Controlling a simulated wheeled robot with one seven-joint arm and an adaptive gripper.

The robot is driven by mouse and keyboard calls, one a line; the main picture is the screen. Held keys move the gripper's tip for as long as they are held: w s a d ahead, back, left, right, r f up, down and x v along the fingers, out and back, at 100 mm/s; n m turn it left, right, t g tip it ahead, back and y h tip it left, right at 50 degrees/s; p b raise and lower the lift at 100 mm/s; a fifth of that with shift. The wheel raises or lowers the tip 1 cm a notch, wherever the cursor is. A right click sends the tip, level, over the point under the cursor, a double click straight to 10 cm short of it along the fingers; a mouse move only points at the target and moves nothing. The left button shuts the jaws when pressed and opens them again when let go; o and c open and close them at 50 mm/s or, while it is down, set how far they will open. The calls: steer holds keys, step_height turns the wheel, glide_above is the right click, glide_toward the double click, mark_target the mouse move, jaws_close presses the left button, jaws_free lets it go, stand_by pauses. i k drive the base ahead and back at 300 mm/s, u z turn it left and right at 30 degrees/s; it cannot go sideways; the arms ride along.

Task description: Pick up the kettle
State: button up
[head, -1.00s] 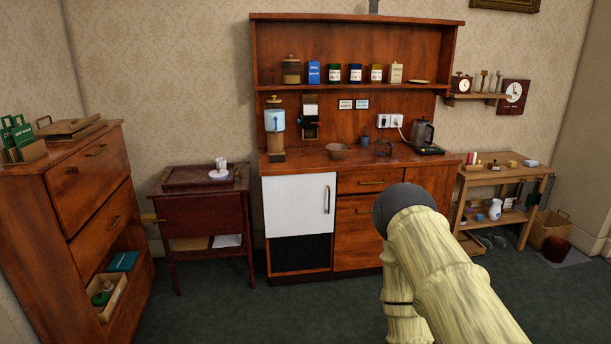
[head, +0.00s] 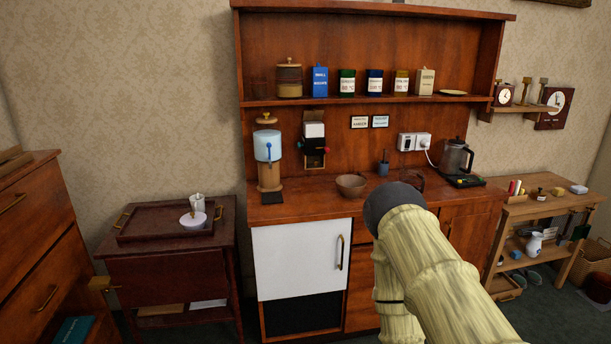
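The kettle (head: 455,157) has a dark, see-through body and a dark handle. It stands upright on a black base (head: 464,181) at the right end of the wooden counter. A white cord runs from near it to a wall socket. My arm reaches up from the bottom of the head view, ending in a dark rounded part in front of the counter. My gripper's fingers do not show. Nothing touches the kettle.
The counter (head: 310,194) also holds a blue dispenser (head: 268,148), a brown bowl (head: 351,185) and a small blue pot (head: 383,168). A shelf with jars (head: 289,78) hangs above. A small table with a tray (head: 148,228) stands left; a wooden bench (head: 540,207) stands right.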

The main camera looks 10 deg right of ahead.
mark_target(453, 159)
steer(key=i, duration=1.75)
steer(key=z, duration=1.6)
steer(key=i, duration=0.3)
steer(key=z, duration=0.1)
